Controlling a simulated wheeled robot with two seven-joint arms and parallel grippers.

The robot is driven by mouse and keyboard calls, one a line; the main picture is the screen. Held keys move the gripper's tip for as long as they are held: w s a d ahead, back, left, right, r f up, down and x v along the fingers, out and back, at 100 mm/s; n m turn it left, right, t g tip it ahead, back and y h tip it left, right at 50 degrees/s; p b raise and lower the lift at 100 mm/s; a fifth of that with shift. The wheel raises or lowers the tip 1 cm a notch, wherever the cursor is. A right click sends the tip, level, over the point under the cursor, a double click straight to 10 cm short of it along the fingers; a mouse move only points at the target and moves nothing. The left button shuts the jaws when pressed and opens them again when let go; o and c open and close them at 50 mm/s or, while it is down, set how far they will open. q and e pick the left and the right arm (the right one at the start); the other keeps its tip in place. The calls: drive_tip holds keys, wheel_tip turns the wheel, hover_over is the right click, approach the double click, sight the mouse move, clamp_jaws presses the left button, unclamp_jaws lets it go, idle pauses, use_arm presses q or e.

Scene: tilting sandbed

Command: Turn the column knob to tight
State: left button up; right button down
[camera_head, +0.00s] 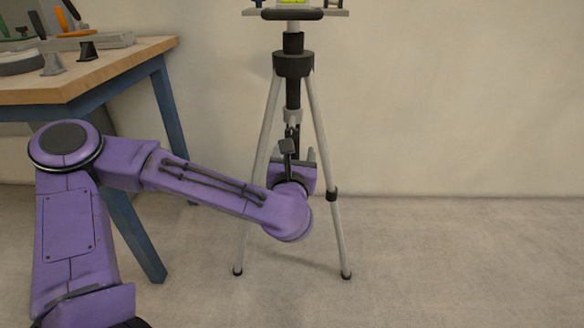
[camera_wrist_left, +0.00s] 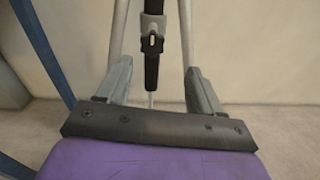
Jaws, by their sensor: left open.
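The column knob (camera_wrist_left: 152,44) is a small dark piece on the light grey collar (camera_wrist_left: 153,22) of the tripod's black centre column (camera_wrist_left: 151,72). In the head view the collar (camera_head: 292,115) sits between the tripod legs, below the black hub (camera_head: 293,64). My left gripper (camera_wrist_left: 157,68) is open, with its two grey fingers apart, one to each side of the column in the wrist view. The knob appears beyond the fingertips and is not gripped. In the head view my left gripper (camera_head: 297,150) is just below the collar, partly hidden by my wrist. My right gripper is out of view.
The tripod's grey legs (camera_head: 325,140) spread to the floor on both sides of my left wrist. A platform (camera_head: 292,14) tops the column. A wooden workbench (camera_head: 95,75) with tools and blue legs stands at the left. The floor at the right is clear.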

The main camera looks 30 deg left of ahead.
sight(292, 134)
use_arm(q)
drive_tip(key=shift+n+y, duration=0.4)
drive_tip(key=shift+n, duration=0.5)
drive_tip(key=x, duration=0.3)
drive_tip(key=b+x, duration=0.1)
drive_tip(key=x, duration=0.3)
drive_tip(key=b+x, duration=0.1)
drive_tip(key=x, duration=0.2)
drive_tip(key=shift+w+a+r, duration=0.1)
drive_tip(key=shift+a+r, duration=0.3)
drive_tip(key=shift+a, duration=0.2)
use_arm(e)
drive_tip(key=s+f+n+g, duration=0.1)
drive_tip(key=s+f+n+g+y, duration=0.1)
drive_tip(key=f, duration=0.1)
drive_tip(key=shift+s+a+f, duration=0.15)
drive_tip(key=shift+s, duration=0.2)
use_arm(q)
drive_tip(key=shift+c, duration=0.3)
drive_tip(key=c, duration=0.9)
